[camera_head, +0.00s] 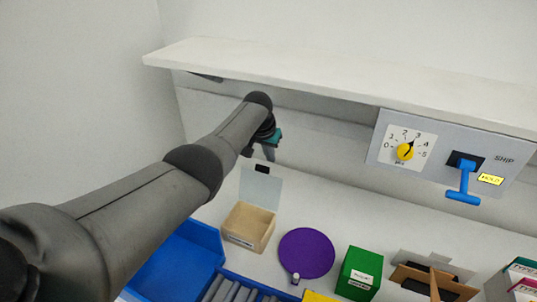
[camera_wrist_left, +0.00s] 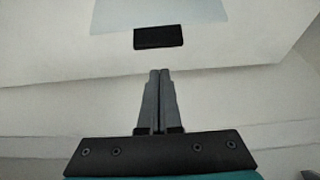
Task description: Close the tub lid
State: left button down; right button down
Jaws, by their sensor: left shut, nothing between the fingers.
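The tub (camera_head: 249,226) is a beige box on the worktop, below and left of centre in the head view. Its pale grey lid (camera_head: 261,188) stands open, upright at the tub's back edge, with a black tab (camera_head: 262,169) on its upper edge. My left gripper (camera_head: 269,153) is just above the lid, partly hidden by its own wrist. In the left wrist view its fingers (camera_wrist_left: 160,73) are shut and empty, with a gap to the black tab (camera_wrist_left: 158,37) and the lid (camera_wrist_left: 160,12). My right gripper is not in view.
A purple disc (camera_head: 306,254) and a green box (camera_head: 360,272) stand right of the tub; a blue bin (camera_head: 180,262) is at its left. A shelf (camera_head: 330,80) runs above, with a switch panel (camera_head: 450,160) below it. An open cardboard box (camera_head: 421,276) is at the right.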

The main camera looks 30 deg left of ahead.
pick_arm(q)
jog(key=shift+s+d+r+p, duration=0.1)
jog(key=shift+s+r+p, duration=0.15)
jog(key=shift+s+p, duration=0.7)
jog(key=shift+s+r+p, duration=0.25)
jog(key=shift+s+p, duration=0.7)
